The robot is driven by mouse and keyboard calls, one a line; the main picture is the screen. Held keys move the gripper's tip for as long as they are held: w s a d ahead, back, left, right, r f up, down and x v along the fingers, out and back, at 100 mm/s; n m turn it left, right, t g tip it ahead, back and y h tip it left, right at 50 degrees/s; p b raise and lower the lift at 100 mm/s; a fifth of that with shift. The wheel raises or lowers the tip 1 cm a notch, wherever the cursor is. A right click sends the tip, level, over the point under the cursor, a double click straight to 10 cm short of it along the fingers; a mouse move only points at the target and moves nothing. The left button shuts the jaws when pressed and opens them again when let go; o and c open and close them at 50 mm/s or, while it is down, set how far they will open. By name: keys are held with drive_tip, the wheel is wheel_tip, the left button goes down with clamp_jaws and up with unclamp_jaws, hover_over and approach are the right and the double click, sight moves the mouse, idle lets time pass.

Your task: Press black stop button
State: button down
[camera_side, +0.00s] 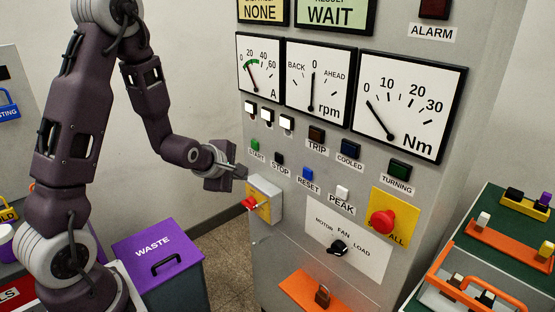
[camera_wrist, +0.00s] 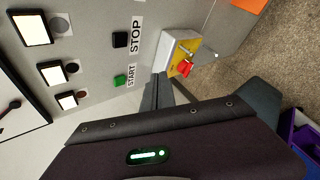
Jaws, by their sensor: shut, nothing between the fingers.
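The black stop button (camera_side: 278,158) sits on the grey cabinet front, right of the green start button (camera_side: 255,145). In the wrist view the black button (camera_wrist: 120,40) is beside its STOP label (camera_wrist: 136,36), and the green button (camera_wrist: 119,81) is beside the START label. Nothing covers the stop button in either view. My gripper (camera_side: 242,170) is shut and empty, in front of the panel just below and left of the start button in the side view. In the wrist view its fingertips (camera_wrist: 160,78) appear apart from the stop button. Contact with the panel cannot be told.
A box with a red knob on yellow (camera_side: 262,200) projects from the cabinet close below my gripper. The blue reset button (camera_side: 308,174) is right of stop. A red mushroom button (camera_side: 382,222) sits farther right. A purple-lidded waste bin (camera_side: 140,247) stands lower left.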

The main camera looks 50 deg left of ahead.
sight(279, 158)
drive_tip(key=w, duration=0.8)
drive_tip(key=shift+w, duration=0.4)
idle(1.7)
drive_tip(key=shift+w, duration=0.4)
drive_tip(key=shift+w, duration=0.45)
idle(0.5)
drive_tip(key=shift+s, duration=0.85)
